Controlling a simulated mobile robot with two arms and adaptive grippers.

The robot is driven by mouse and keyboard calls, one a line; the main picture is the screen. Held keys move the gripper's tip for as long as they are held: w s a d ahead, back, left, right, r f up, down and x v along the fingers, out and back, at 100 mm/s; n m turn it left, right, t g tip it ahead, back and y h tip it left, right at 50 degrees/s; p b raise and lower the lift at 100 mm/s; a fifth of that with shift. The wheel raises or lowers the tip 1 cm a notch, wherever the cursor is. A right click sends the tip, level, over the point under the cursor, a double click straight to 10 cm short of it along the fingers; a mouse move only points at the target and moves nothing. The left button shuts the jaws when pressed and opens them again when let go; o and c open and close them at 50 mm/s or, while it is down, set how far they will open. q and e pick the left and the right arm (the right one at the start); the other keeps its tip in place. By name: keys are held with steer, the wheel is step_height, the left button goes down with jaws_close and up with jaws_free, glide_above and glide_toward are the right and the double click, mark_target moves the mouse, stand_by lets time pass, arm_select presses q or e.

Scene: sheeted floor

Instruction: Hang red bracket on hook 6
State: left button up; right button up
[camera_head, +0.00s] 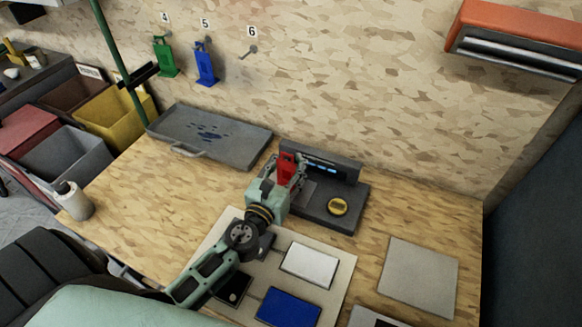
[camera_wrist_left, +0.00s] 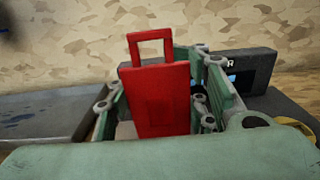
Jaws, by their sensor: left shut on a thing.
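The red bracket (camera_head: 287,167) is held upright in my left gripper (camera_head: 291,177), above or beside the dark device on the table. In the left wrist view the red bracket (camera_wrist_left: 160,98) shows its flat body with a square loop on top, between the fingers of my left gripper (camera_wrist_left: 165,105). Its lower end is hidden by the gripper body. Hook 6 (camera_head: 248,51) is a bare peg on the wall under the label "6", up and left of my left gripper. My right gripper is not in view.
A green bracket (camera_head: 165,57) hangs under label 4 and a blue bracket (camera_head: 206,64) under label 5. A grey tray (camera_head: 250,139) lies at the table's back left. The dark device (camera_head: 347,216) carries a yellow round part (camera_head: 338,206). An orange-and-grey unit (camera_head: 515,35) juts from the wall.

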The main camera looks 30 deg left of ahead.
arm_select(q)
steer(key=shift+r, duration=0.1)
steer(key=shift+f, duration=0.2)
steer(key=o, duration=1.6)
steer(key=shift+r, duration=0.1)
steer(key=shift+s+r, duration=0.1)
steer(key=shift+r, duration=0.1)
steer(key=s+b, duration=0.1)
steer(key=s, duration=0.2)
steer(key=s+b, duration=0.1)
steer(key=s, duration=0.3)
steer(key=s+b, duration=0.1)
steer(key=s, duration=0.2)
steer(key=shift+s+d+f+b, duration=0.25)
steer(key=shift+s+f+b, duration=0.05)
steer(key=shift+s+b, duration=0.05)
steer(key=shift+s+r, duration=0.25)
steer(key=shift+s, duration=0.4)
steer(key=shift+f, duration=0.1)
